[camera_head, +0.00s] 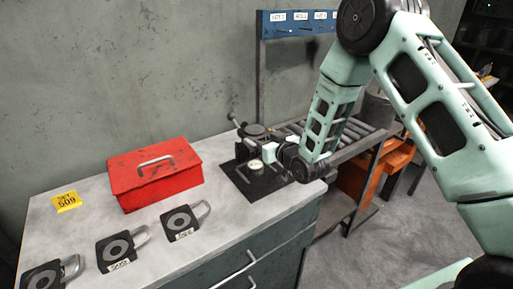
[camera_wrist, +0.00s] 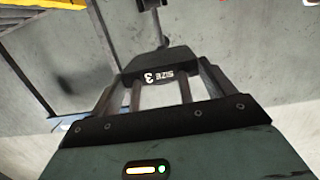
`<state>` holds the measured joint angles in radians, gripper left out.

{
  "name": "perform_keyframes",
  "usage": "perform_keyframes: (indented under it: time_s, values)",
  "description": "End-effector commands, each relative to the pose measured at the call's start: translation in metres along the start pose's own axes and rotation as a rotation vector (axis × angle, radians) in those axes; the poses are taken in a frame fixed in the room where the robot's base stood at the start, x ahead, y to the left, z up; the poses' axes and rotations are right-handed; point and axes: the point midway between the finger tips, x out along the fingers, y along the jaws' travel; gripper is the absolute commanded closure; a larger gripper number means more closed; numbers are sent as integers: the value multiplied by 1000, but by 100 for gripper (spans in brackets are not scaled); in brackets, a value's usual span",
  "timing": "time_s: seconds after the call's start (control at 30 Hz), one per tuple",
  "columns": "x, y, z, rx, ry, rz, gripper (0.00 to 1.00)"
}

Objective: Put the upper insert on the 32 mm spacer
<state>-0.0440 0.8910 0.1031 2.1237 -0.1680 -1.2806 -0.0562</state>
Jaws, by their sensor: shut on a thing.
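My gripper (camera_head: 268,150) is over the black fixture plate (camera_head: 244,186) at the bench's right end. In the wrist view it (camera_wrist: 160,90) is shut on a dark block (camera_wrist: 165,63) with an upside-down "SIZE 3" label, apparently the upper insert. A thin rod with a dark knob sticks out beyond the block. In the head view the dark held part (camera_head: 254,131) shows just past my gripper. A small white dial (camera_head: 255,164) shows below it. I cannot pick out the 32 mm spacer, or tell whether the block touches anything; my gripper and wrist hide much of the fixture.
On the grey bench (camera_head: 80,215) are a red box (camera_head: 155,180), a yellow "SET 509" tag (camera_head: 67,201) and three black plates with handles (camera_head: 182,224), each with a grey ring. A roller conveyor (camera_head: 345,140) and an orange bin (camera_head: 362,185) lie beyond. A blue labelled rail (camera_head: 290,22) stands behind.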

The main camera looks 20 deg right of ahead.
Motion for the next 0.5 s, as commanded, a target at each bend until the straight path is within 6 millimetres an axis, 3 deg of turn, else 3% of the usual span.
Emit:
perform_keyframes:
  time_s: [0.23, 0.5]
  values:
    - [6, 0, 29, -1, 7, 0, 89]
    - [8, 0, 44, -1, 10, 0, 89]
